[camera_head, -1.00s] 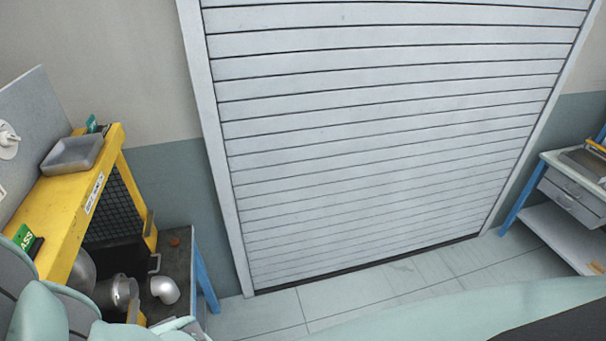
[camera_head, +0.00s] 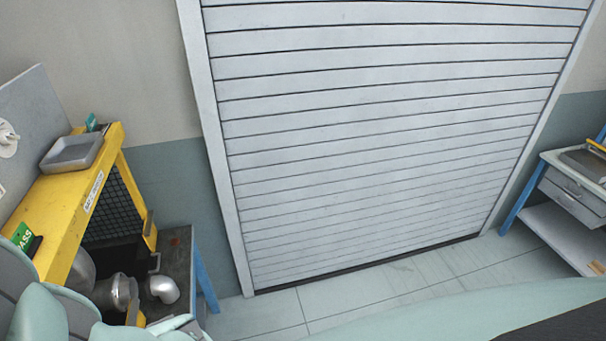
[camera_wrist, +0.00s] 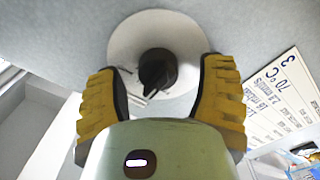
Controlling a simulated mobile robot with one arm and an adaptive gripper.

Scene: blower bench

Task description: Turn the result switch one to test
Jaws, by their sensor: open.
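A dark rotary knob (camera_wrist: 156,70) sits at the centre of a round white plate (camera_wrist: 125,38) on a grey panel in the wrist view. My gripper (camera_wrist: 159,72) is open, its yellow-padded fingers on either side of the knob, with gaps between them and it. I cannot tell whether the fingers touch the white plate. The knob's pointer is dark, and its labels are not readable. In the head view, a white round switch plate (camera_head: 8,138) shows on the grey panel at the left edge; I cannot tell if it is the same one. My gripper is not visible there.
A yellow bench frame (camera_head: 55,205) carries a grey tray (camera_head: 72,153) and a green PASS sign (camera_head: 22,236). A silver elbow pipe (camera_head: 162,289) sits beneath. A card with handwriting (camera_wrist: 284,95) is right of the plate. Open floor (camera_head: 375,285) lies before the shutter (camera_head: 380,130).

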